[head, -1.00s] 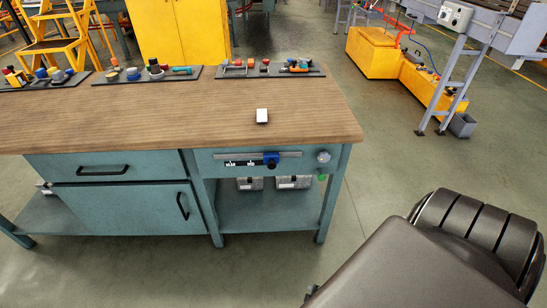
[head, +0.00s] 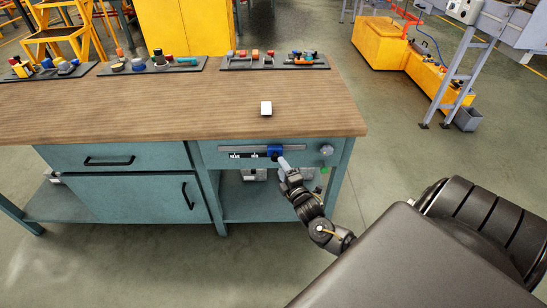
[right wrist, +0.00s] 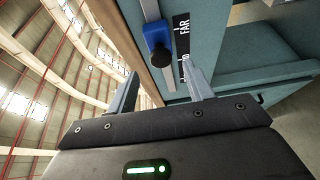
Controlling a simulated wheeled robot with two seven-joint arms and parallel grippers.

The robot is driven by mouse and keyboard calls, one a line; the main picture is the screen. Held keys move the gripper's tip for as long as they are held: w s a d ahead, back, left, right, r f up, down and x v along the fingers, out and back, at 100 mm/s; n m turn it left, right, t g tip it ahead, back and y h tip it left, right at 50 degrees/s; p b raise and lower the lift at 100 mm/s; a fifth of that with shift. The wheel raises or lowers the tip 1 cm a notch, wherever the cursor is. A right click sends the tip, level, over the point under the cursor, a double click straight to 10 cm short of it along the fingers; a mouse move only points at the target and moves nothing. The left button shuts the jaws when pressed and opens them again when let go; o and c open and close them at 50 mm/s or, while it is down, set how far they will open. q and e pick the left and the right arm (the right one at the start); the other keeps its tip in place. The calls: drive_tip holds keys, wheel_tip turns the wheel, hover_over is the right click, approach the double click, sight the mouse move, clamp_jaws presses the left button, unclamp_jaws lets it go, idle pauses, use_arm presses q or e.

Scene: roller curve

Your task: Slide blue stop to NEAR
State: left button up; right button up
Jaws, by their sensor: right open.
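The blue stop (head: 275,152) sits on a pale rail (head: 235,149) on the front panel of the teal bench. In the right wrist view the blue stop (right wrist: 153,37) has a black knob (right wrist: 161,56) and is beside the FAR label (right wrist: 182,35). My right gripper (head: 284,166) is just in front of the stop. Its fingers (right wrist: 160,88) are apart, with the knob ahead between them. My left gripper is out of view.
A round grey knob (head: 326,150) and a green button (head: 324,170) are right of the rail. A white block (head: 266,108) stands on the wooden bench top (head: 180,110). Trays of small parts line its back. A drawer handle (head: 107,161) sticks out at left.

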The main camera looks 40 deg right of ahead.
sight(273, 154)
drive_tip(key=b+x, duration=0.2)
drive_tip(key=x, duration=0.1)
drive_tip(key=b+x, duration=0.1)
drive_tip(key=x, duration=0.1)
drive_tip(key=shift+w+f, duration=0.15)
drive_tip(key=shift+f, duration=0.15)
drive_tip(key=b+x, duration=0.1)
drive_tip(key=x, duration=0.1)
drive_tip(key=shift+w+d+r, duration=0.1)
drive_tip(key=shift+w+d, duration=0.05)
drive_tip(key=shift+w, duration=0.15)
drive_tip(key=shift+w+r, duration=0.1)
drive_tip(key=shift+w, duration=0.1)
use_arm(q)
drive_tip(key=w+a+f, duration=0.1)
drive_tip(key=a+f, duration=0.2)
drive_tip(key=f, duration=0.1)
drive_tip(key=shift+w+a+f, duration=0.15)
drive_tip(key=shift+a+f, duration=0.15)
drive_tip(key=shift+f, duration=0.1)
use_arm(e)
drive_tip(key=shift+c, duration=0.7)
drive_tip(key=c, duration=0.7)
clamp_jaws()
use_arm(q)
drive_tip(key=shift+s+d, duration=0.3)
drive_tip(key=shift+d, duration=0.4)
